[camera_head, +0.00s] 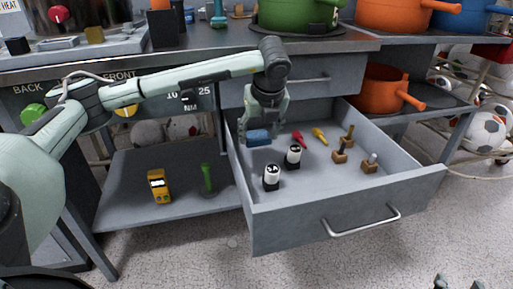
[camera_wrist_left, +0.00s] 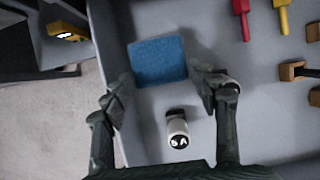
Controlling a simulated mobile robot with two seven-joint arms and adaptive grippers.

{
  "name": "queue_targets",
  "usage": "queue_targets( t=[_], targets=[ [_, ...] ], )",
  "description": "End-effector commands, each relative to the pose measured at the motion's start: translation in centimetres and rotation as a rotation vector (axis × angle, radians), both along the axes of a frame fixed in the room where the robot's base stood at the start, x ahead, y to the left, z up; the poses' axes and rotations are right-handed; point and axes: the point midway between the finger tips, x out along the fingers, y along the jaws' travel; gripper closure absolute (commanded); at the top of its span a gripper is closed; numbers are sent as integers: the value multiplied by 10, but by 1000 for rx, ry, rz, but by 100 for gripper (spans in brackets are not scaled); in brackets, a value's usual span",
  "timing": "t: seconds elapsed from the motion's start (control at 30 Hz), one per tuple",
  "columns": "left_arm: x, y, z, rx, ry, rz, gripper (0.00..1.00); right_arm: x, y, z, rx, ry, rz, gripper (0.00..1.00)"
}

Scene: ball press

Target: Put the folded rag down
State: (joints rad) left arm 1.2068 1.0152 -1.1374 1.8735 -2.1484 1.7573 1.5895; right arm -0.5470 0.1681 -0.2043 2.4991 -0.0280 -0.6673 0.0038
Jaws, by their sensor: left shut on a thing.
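The folded rag (camera_head: 258,137) is a flat blue block at the back left inside the open drawer (camera_head: 345,195). My left gripper (camera_head: 262,121) reaches down over that corner and is shut on the rag. In the left wrist view the rag (camera_wrist_left: 157,61) shows between and beyond the two fingers (camera_wrist_left: 166,88). I cannot tell whether the rag touches the drawer floor. Two dark fingertips of my right gripper (camera_head: 458,284) show at the bottom right edge, apart, with nothing visible between them.
Red (camera_head: 299,139) and yellow (camera_head: 320,135) tools and several wooden-handled stamps (camera_head: 340,155) lie further right. The drawer's front middle is clear. A yellow device (camera_head: 159,186) stands on the lower shelf.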

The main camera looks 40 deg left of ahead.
Motion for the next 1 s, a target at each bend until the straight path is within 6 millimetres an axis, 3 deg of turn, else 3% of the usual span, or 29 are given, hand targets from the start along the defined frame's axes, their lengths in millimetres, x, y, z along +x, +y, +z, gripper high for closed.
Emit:
queue_targets(
  t=[0.1, 0.27, 0.4, 0.63, 0.7, 0.93, 0.97, 1.0],
  targets=[
    [-1, 0, -31, 1, 3, 0, 64, 2, 5, 7, 17, -37, 9, 60],
    [0, 0, -52, 0, 0, -1, 64, 3, 9, 14, 30, -68, 16, 60],
    [4, 4, -56, -1, -2, 0, 64, 3, 9, 15, 31, -71, 16, 60],
    [29, 32, -55, -1, -2, 2, 64, 1, 4, 7, 14, -29, 7, 60],
    [27, 30, -66, 0, 1, -2, 64, 1, 4, 5, 13, -26, 7, 60],
    [27, 30, -68, -1, -1, -2, 64, 1, 4, 5, 13, -26, 7, 60],
    [27, 30, -69, -1, -1, -2, 39, 1, 4, 5, 13, -26, 6, 60],
    [27, 30, -68, -1, -1, -2, 34, 1, 4, 6, 13, -27, 6, 60]
  ],
)
